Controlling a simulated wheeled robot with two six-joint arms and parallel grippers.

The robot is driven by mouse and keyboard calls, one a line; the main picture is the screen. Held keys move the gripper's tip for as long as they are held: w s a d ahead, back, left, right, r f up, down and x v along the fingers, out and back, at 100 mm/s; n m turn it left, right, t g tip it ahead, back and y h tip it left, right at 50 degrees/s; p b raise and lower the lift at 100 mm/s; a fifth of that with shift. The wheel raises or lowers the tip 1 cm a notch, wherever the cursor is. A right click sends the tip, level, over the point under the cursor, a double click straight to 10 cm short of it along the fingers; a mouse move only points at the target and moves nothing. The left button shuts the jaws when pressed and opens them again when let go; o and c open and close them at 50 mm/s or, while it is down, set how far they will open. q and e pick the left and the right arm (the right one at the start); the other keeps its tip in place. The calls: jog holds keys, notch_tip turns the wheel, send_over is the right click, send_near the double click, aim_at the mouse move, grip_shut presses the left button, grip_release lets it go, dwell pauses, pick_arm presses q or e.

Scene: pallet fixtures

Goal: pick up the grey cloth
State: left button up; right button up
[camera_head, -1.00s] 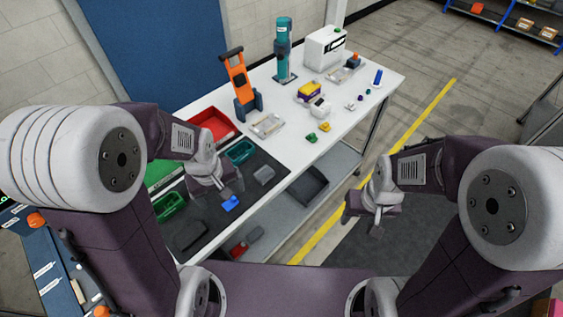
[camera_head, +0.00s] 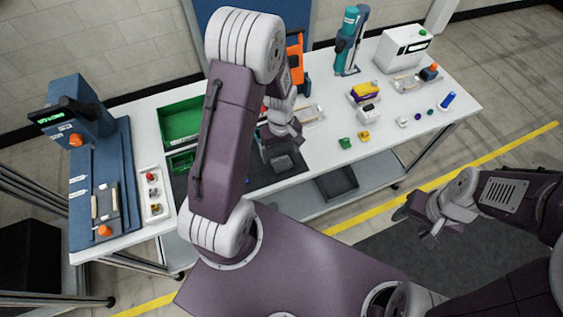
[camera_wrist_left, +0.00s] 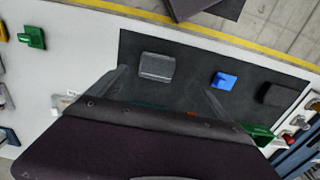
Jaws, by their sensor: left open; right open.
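A small grey folded piece, which looks like the grey cloth (camera_head: 281,163), lies on the dark mat (camera_head: 262,180) on the white table. It also shows in the left wrist view (camera_wrist_left: 157,67), just beyond the fingertips. My left gripper (camera_head: 285,140) is open and empty above the mat, close to the cloth. In the left wrist view its fingers (camera_wrist_left: 163,95) are spread, with the cloth ahead of the gap between them. My right gripper (camera_head: 428,222) is open and empty, out over the floor in front of the table.
On the mat in the left wrist view lie a blue block (camera_wrist_left: 224,80) and a black piece (camera_wrist_left: 278,95). A green bin (camera_head: 182,122) stands at the back left. Small green (camera_head: 344,143) and yellow (camera_head: 364,136) parts lie right of the mat. My left arm hides part of the table.

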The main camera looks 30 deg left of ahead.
aim_at(282, 162)
pick_arm(q)
jog(key=shift+w+d+f, duration=0.2)
jog(key=shift+w+f, duration=0.1)
jog(key=shift+f, duration=0.25)
jog(key=shift+w+d+f, duration=0.15)
jog(key=shift+w+f, duration=0.1)
jog(key=shift+f, duration=0.25)
jog(key=f, duration=0.1)
jog(key=f+p, duration=0.1)
jog(key=f, duration=0.1)
jog(key=a+f, duration=0.1)
jog(key=shift+s+f, duration=0.3)
jog(key=shift+s, duration=0.05)
jog(key=shift+w+d+f, duration=0.2)
jog(key=shift+w, duration=0.05)
jog(key=shift+s+r, duration=0.1)
jog(key=shift+s, duration=0.05)
jog(key=c, duration=1.4)
jog(key=shift+c, duration=0.3)
pick_arm(e)
jog(key=shift+w+d+r, duration=0.2)
jog(key=shift+w+r, duration=0.15)
jog(key=shift+r, duration=0.3)
